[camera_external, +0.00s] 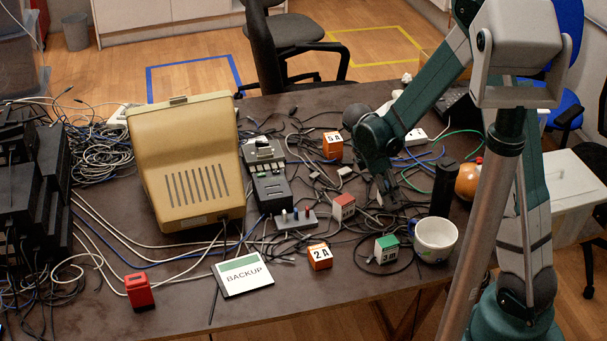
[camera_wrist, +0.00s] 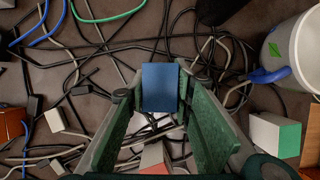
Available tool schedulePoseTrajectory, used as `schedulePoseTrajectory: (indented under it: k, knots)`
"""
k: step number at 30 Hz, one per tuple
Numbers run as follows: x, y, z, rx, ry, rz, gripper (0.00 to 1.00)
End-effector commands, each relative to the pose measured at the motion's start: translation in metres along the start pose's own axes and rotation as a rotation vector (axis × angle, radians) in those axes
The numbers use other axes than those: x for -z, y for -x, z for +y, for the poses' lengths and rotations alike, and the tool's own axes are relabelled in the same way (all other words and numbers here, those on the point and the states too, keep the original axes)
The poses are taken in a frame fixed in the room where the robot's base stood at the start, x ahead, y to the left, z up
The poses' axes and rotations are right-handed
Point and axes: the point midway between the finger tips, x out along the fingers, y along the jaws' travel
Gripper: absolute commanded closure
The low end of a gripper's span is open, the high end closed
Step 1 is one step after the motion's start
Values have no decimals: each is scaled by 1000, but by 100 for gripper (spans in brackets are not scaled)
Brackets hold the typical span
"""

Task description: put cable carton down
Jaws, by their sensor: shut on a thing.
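The cable carton (camera_wrist: 160,87) appears to be the small blue box between my fingers in the wrist view. My gripper (camera_wrist: 160,100) is shut on it, with one green-padded finger on each side. Black and grey cables show around and below it; I cannot tell if it touches them or the table. In the external view my gripper (camera_external: 388,192) points down over the right part of the dark table (camera_external: 290,314). The carton cannot be made out there.
A white mug (camera_external: 435,240) and green-white box (camera_external: 386,249) stand close in front of my gripper. A red-white box (camera_external: 342,207) is left, a black cylinder (camera_external: 443,188) right. Orange boxes (camera_external: 320,256) (camera_external: 332,145) stand farther off. Cables cover much of the table; its front edge is clearer.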

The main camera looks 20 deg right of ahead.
Motion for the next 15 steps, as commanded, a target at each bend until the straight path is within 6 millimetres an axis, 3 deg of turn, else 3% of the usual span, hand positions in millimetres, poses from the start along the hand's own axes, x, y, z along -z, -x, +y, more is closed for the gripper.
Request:
schedulePoseTrajectory:
  k: [6,15]
  knots:
    - [9,-21,0,0,0,0,90]
    - [10,-23,0,0,0,0,90]
